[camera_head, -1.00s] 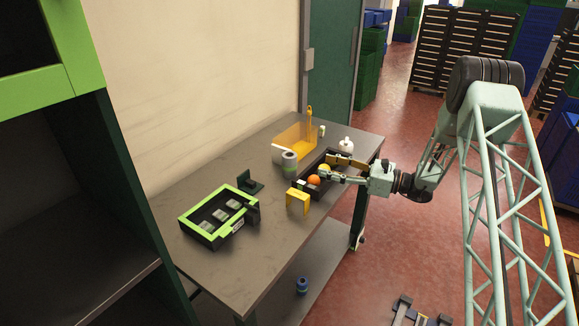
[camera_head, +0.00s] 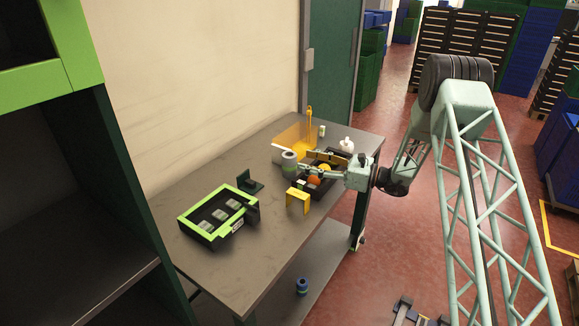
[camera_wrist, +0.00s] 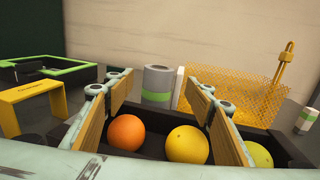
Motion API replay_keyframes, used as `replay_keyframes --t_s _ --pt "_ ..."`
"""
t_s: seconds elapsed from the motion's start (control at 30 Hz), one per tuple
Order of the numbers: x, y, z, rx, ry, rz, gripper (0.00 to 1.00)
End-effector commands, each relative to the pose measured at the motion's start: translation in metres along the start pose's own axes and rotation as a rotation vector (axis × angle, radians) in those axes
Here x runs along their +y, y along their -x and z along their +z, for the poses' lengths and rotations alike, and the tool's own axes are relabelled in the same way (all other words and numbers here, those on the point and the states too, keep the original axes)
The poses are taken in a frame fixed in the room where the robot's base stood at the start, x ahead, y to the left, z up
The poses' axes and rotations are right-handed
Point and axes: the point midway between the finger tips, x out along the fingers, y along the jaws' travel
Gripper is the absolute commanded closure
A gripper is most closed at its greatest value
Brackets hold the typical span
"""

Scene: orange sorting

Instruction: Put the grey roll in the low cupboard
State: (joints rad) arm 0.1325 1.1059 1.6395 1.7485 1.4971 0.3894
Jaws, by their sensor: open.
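The grey roll (camera_head: 289,157) stands upright on the table, with a green band round its lower part. It also shows in the wrist view (camera_wrist: 157,78), beyond and between my fingertips. My gripper (camera_head: 305,170) is open and empty, reaching left over a dark crate; its wood-faced fingers spread wide in the wrist view (camera_wrist: 160,90). The fingertips are close to the roll and do not appear to hold it. A dark cupboard with a low open compartment (camera_head: 70,215) stands at the left of the head view, under a bright green frame.
The dark crate (camera_wrist: 235,136) holds an orange and yellow fruit below my fingers. A yellow stand (camera_head: 297,196), a green-rimmed tray (camera_head: 184,220) and a black holder (camera_head: 250,182) sit nearby. An orange mesh basket (camera_wrist: 228,90) stands behind. The table's front is clear.

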Motion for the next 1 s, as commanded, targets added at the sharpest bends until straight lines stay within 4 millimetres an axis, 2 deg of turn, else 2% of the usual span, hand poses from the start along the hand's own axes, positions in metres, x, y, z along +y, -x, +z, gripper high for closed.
replay_keyframes --t_s 0.27,0.7,1.0 --pt "0.001 -0.003 0.000 0.000 0.000 0.001 0.51" --pt "0.003 -0.043 -0.001 0.001 0.000 0.002 0.51" --pt "0.002 -0.052 0.000 0.000 -0.001 0.000 0.51"
